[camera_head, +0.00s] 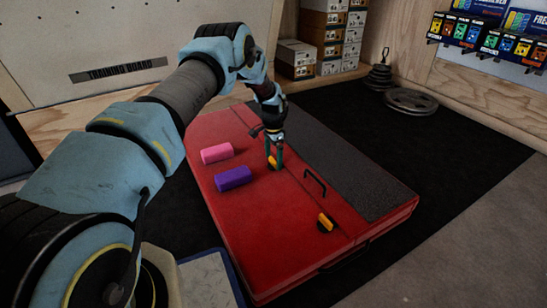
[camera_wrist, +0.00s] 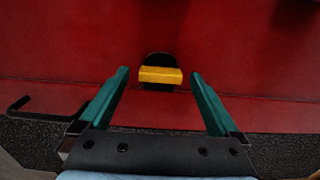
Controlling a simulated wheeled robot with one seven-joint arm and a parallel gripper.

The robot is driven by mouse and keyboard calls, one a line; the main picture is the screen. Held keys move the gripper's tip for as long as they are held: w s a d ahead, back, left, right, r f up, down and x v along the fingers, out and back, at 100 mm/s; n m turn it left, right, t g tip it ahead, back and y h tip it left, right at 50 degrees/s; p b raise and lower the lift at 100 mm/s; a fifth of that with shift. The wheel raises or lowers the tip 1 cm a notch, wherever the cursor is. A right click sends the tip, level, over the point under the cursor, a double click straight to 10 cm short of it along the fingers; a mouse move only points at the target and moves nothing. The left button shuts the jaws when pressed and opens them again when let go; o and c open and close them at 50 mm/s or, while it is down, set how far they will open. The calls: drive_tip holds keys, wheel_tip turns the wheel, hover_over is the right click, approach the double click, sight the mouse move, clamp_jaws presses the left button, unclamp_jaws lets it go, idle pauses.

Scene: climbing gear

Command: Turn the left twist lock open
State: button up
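The left twist lock (camera_head: 272,162) has a yellow bar on a dark base and sits on the red pad (camera_head: 250,225). In the wrist view the lock's yellow bar (camera_wrist: 160,75) lies crosswise in the picture, parallel to the seam in the red surface. My gripper (camera_head: 274,156) points down at this lock. In the wrist view my gripper (camera_wrist: 159,74) is open, with a teal finger on each side of the bar and a gap at both ends. The other twist lock (camera_head: 325,222) is nearer the pad's front edge, its bar running roughly along the seam.
A black handle (camera_head: 315,184) stands up between the locks; it also shows in the wrist view (camera_wrist: 40,111). A pink block (camera_head: 216,153) and a purple block (camera_head: 233,178) lie on the pad, left of my gripper. Stacked boxes (camera_head: 322,40) and weight plates (camera_head: 410,101) are at the back.

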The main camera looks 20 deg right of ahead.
drive_tip(key=c, duration=1.3)
drive_tip(key=shift+c, duration=0.2)
drive_tip(key=shift+n, duration=0.3)
drive_tip(key=n+p, duration=0.2)
drive_tip(key=n, duration=0.1)
drive_tip(key=shift+r, duration=0.1)
drive_tip(key=n+p, duration=0.1)
drive_tip(key=n, duration=0.4)
drive_tip(key=shift+p, duration=0.3)
drive_tip(key=n, duration=0.9)
drive_tip(key=shift+s+p, duration=0.1)
drive_tip(key=shift+p, duration=0.25)
drive_tip(key=shift+n, duration=0.3)
